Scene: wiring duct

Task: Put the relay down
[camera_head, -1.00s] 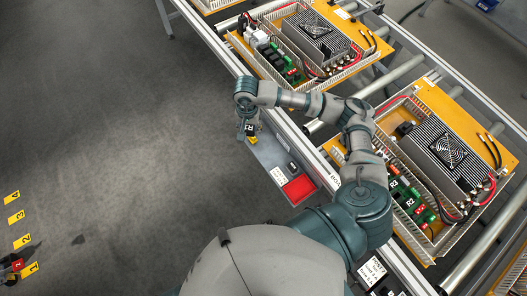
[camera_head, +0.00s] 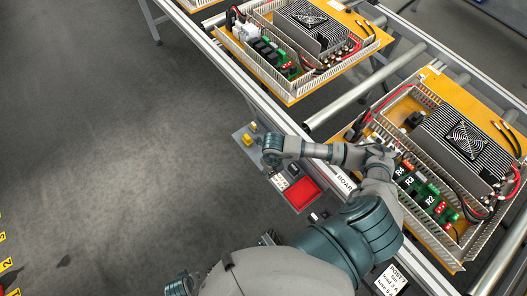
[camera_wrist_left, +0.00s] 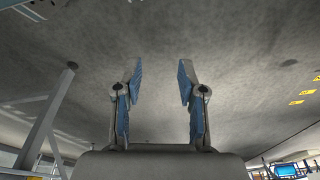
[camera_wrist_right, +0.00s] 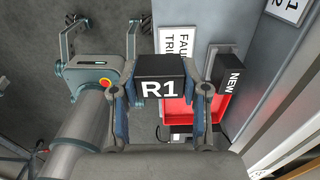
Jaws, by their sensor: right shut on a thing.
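A black relay marked R1 (camera_wrist_right: 160,88) is between the fingers of my right gripper (camera_wrist_right: 161,76), which is shut on it, in the right wrist view. A red tray (camera_wrist_right: 179,112) shows behind and below it. A black block marked NEW (camera_wrist_right: 228,80) is to its right. In the head view, my right gripper (camera_head: 270,166) hangs just up and left of the red tray (camera_head: 303,194); the held relay is mostly hidden there. My left gripper (camera_wrist_left: 161,85) is open and empty above bare floor in the left wrist view.
The near board (camera_head: 441,84) carries relays marked R4, R3 and R2, a finned fan unit (camera_head: 462,140) and slotted ducts. A second board (camera_head: 290,97) lies farther up the roller conveyor. A grey shelf (camera_head: 243,136) with small yellow blocks runs along the rail. Open floor is at left.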

